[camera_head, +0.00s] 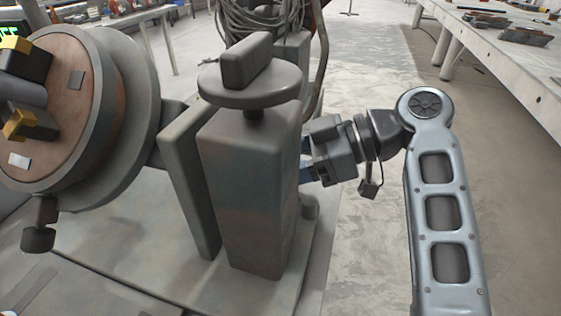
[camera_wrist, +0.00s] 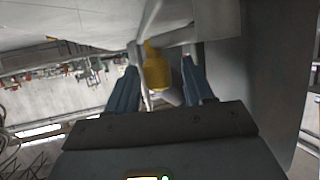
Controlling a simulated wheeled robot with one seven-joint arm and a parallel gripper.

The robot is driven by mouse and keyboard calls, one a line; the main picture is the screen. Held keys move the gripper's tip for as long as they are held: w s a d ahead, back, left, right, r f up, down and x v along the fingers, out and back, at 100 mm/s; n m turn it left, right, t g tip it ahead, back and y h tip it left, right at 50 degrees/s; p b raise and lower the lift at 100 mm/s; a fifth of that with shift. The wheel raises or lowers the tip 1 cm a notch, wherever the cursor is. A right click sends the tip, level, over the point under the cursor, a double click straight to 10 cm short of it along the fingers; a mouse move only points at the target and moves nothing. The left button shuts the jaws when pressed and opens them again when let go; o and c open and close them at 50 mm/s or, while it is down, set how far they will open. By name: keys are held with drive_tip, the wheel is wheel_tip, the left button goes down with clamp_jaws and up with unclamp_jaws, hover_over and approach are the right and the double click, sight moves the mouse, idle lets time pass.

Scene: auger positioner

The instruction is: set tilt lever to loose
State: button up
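A yellow handle (camera_wrist: 157,72), which looks like the tilt lever, shows in the wrist view between the two blue fingers of my gripper (camera_wrist: 160,88). There are visible gaps between it and both fingers, so my gripper is open. I cannot tell how deep the handle sits between the fingertips. In the head view my gripper (camera_head: 304,162) is at the right side of the upright grey housing (camera_head: 245,185) of the positioner, its fingertips partly hidden behind it. The lever is hidden in the head view.
The round positioner table (camera_head: 125,100) with clamps is at the left, beside the housing. A round-topped knob (camera_head: 250,88) sits on the housing. A workbench (camera_head: 510,60) with tools is at the upper right.

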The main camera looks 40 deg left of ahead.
drive_tip(key=shift+w+d, duration=0.1)
drive_tip(key=shift+w, duration=0.05)
drive_tip(key=v, duration=0.7)
drive_tip(key=shift+w+d+r, duration=0.15)
drive_tip(key=shift+r, duration=0.05)
drive_tip(key=shift+d, duration=0.1)
idle(0.3)
